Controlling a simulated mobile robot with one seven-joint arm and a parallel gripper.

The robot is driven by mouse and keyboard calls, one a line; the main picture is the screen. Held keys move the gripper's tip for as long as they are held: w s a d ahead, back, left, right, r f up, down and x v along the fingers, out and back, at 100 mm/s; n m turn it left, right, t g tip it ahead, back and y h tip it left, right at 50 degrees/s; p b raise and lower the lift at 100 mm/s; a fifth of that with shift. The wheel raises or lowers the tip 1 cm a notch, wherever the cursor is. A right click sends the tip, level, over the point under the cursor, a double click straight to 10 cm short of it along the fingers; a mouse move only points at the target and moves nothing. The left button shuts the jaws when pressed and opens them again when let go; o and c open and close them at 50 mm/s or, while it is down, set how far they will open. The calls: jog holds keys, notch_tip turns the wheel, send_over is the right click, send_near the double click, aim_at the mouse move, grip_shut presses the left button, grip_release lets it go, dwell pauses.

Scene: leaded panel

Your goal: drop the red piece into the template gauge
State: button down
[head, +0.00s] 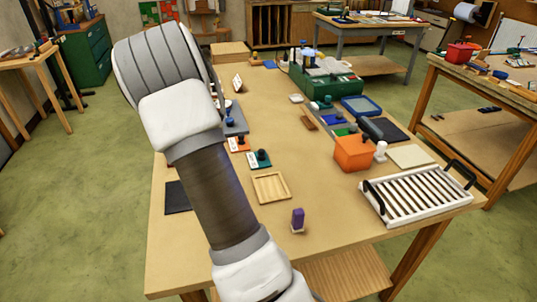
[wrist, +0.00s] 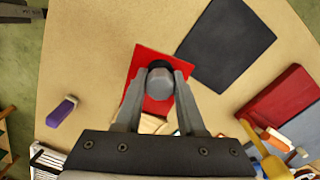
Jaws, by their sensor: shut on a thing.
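The red piece (wrist: 150,64) is a flat red plate with a round grey knob (wrist: 160,84) on top. My gripper (wrist: 158,92) is shut on that knob, one finger on each side, in the wrist view. A shallow square wooden frame (head: 271,187) lies on the table in the head view and may be the template gauge. Pale wood (wrist: 152,123) shows just below the red piece in the wrist view, partly covered by my gripper. In the head view my arm hides the gripper and the red piece. I cannot tell the height of the piece above the table.
A purple block (head: 298,217) stands near the table's front edge. A black mat (head: 176,197) lies at the left. A white slatted rack (head: 418,196) and an orange box (head: 353,153) are at the right. A red block (wrist: 285,100) lies right of my gripper in the wrist view.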

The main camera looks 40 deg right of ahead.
jog(key=s+d+m+p, duration=0.1)
jog(key=s+d+m, duration=0.1)
jog(key=d+m, duration=1.8)
jog(key=shift+s+d+f+p, duration=0.3)
jog(key=shift+s+d+f, duration=0.15)
jog(key=shift+d, duration=0.3)
jog(key=shift+w, duration=0.1)
jog(key=shift+f+b, duration=1.45)
jog(key=shift+f, duration=1.45)
jog(key=shift+f+b, duration=0.35)
jog(key=shift+f, duration=0.6)
jog(key=shift+c, duration=2.2)
grip_release()
jog(key=shift+r, duration=0.1)
